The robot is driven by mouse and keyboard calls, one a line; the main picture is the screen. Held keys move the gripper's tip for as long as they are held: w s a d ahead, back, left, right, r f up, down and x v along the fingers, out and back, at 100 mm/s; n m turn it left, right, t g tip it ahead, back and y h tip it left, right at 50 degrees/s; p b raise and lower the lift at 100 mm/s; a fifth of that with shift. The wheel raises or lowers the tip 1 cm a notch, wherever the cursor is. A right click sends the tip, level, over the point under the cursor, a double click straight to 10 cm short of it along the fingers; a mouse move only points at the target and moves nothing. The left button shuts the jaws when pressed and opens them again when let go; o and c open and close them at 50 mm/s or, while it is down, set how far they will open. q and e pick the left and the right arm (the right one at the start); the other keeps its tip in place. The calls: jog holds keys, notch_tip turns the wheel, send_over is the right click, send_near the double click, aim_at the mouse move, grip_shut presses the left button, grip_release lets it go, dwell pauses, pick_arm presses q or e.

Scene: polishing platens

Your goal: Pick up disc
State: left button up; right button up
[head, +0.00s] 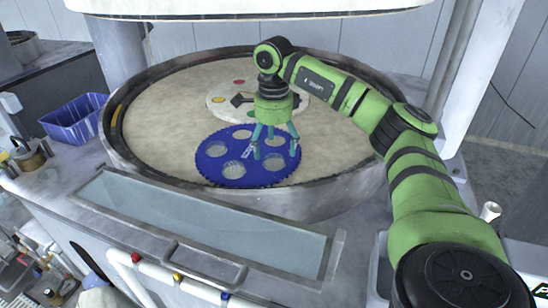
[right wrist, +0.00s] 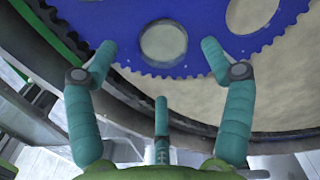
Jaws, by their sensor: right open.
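A blue toothed disc (head: 235,151) with several round holes lies flat on the pale platen (head: 160,130), near its front rim. It also fills the top of the right wrist view (right wrist: 120,22), its toothed edge towards my gripper. My right gripper (head: 274,150) has teal fingers pointing down over the right part of the disc. In the right wrist view the right gripper (right wrist: 158,55) is open, with its fingers spread apart near the toothed edge and nothing between them. I cannot tell whether the fingertips touch the disc. My left gripper is not in view.
A raised metal rim (head: 330,203) surrounds the platen. A round pale plate with coloured spots (head: 216,101) lies behind my right gripper. A white upper housing (head: 250,8) overhangs the platen. A blue bin (head: 72,117) stands at the left. The platen's left part is clear.

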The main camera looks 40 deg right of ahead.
aim_at(272, 160)
jog(key=f, duration=0.2)
jog(key=f+p, duration=0.1)
jog(key=f, duration=0.1)
jog(key=shift+w, duration=0.25)
jog(key=c, duration=1.3)
jog(key=shift+c, duration=0.2)
